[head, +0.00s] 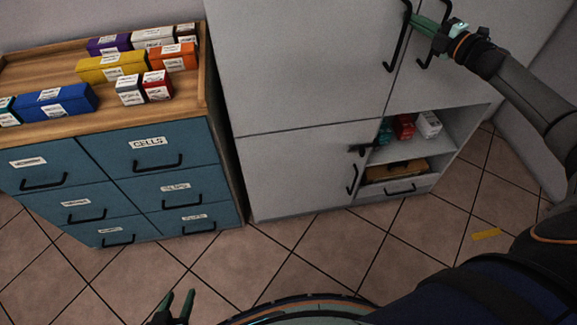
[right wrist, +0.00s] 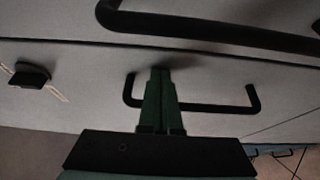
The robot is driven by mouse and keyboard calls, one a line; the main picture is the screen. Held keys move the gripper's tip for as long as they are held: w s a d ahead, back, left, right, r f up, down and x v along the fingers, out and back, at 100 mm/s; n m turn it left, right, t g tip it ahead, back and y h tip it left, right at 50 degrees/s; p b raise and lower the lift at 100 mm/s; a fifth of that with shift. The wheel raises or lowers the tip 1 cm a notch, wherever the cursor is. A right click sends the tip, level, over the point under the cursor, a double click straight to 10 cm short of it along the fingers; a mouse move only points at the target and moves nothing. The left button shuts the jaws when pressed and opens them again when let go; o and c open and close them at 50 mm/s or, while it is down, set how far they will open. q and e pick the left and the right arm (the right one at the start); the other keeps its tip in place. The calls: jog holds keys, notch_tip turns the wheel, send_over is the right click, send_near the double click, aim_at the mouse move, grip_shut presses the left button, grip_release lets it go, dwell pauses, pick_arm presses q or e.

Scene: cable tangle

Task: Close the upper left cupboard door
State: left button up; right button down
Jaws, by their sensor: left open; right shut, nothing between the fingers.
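The upper left cupboard door (head: 300,65) is a large pale grey panel. It looks flush or nearly flush with the front; a small gap cannot be ruled out. Its black bar handle (head: 397,40) is at its right edge and also shows in the right wrist view (right wrist: 210,107). My right gripper (head: 416,20) is shut and empty, its green fingertips at the upper part of this handle. The fingers (right wrist: 160,75) overlap the bar in the right wrist view; contact cannot be told. My left gripper (head: 180,295) is open and empty, low over the floor.
The upper right door's handle (head: 424,45) is close beside my right gripper. Below are a lower left door (head: 300,170) and an open shelf (head: 415,148) with small boxes. A blue drawer chest (head: 130,175) with boxes on top stands left. Tiled floor (head: 340,255) in front is clear.

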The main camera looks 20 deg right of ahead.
jog(key=shift+w+d+r+t+h, duration=0.15)
jog(key=shift+d+r, duration=0.1)
jog(key=shift+r, duration=0.2)
jog(key=shift+w+d+r+t+h, duration=0.1)
jog(key=shift+d+r+t+h, duration=0.1)
jog(key=shift+r, duration=0.2)
pick_arm(q)
jog(key=r+p, duration=0.1)
jog(key=p, duration=0.1)
jog(key=w+r+p, duration=0.1)
jog(key=r+p, duration=0.1)
jog(key=shift+r, duration=0.25)
pick_arm(e)
jog(key=f+v, duration=0.1)
jog(key=v, duration=1.2)
jog(key=shift+a, duration=0.25)
jog(key=shift+f, duration=0.1)
